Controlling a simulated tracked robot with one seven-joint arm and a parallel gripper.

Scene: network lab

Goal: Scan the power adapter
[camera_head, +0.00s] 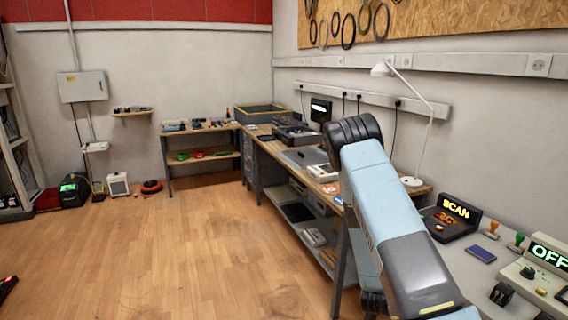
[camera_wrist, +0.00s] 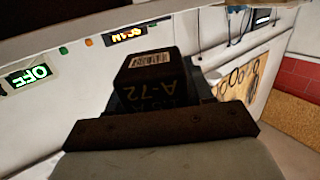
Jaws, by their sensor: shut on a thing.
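A black block-shaped adapter (camera_wrist: 152,70) with a white barcode label and the letters A-72 shows in the middle of the wrist view. My gripper (camera_wrist: 163,97) is shut on it and holds it, barcode end facing away from the palm. The wrist view is turned over, so the lettering appears upside down. The scanner (camera_head: 450,220), a dark unit with a lit SCAN sign, stands on the bench at the right of the head view. Its sign (camera_wrist: 129,34) also shows beyond the adapter in the wrist view. In the head view I cannot make out my gripper or the adapter.
A lit OFF sign (camera_head: 548,256) stands on a pale switch unit (camera_head: 530,280) right of the scanner. A blue flat item (camera_head: 482,253) and stamps (camera_head: 493,229) lie between them. A white desk lamp (camera_head: 412,182) rises behind my arm. The wooden floor (camera_head: 170,250) at left is mostly clear.

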